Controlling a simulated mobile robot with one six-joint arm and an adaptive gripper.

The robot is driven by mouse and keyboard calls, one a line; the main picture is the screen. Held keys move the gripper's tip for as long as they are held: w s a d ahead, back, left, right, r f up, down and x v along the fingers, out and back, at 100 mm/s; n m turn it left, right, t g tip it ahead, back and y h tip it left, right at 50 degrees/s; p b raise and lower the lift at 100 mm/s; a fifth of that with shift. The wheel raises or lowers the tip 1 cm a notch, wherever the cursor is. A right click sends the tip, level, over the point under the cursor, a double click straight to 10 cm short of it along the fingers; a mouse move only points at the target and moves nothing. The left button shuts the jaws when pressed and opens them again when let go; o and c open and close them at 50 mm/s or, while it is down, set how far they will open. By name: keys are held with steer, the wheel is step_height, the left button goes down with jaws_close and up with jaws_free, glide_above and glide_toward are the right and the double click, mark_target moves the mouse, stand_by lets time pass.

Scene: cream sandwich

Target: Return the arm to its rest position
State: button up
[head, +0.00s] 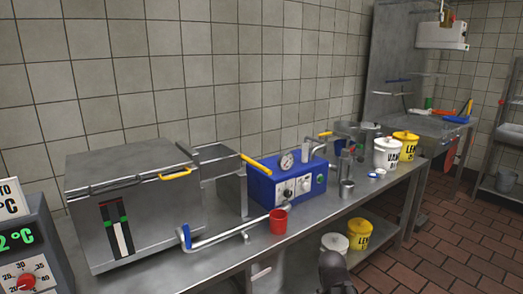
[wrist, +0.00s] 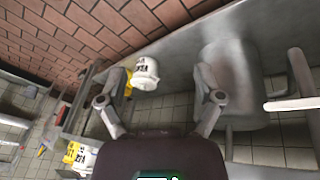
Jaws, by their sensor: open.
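My gripper (wrist: 159,72) shows in the wrist view with its two fingers spread apart. No object touches both fingers, and the gap between them looks empty. A white lettered bucket (wrist: 146,73) and part of a yellow one (wrist: 129,84) show beyond the gap, apart from the fingers as far as I can tell. The wrist view is tilted, with the brick floor at the upper left. In the head view a dark rounded part of my arm shows at the bottom edge, in front of the bench, and the fingers cannot be made out.
A steel bench (head: 330,203) carries a large steel box (head: 150,225), a blue control unit (head: 285,183), a red cup (head: 278,221), a white bucket (head: 387,153) and a yellow bucket (head: 406,145). Another white (head: 334,243) and yellow bucket (head: 359,233) stand below. Brick floor (head: 450,240) lies open at right.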

steer(key=s+a+g+y, duration=0.25)
steer(key=s+a, duration=0.25)
steer(key=s, duration=0.3)
step_height(320, 180, up, 26)
steer(key=p, duration=2.7)
steer(key=shift+w+g, duration=0.2)
steer(key=shift+g, duration=0.15)
steer(key=shift+h, duration=0.25)
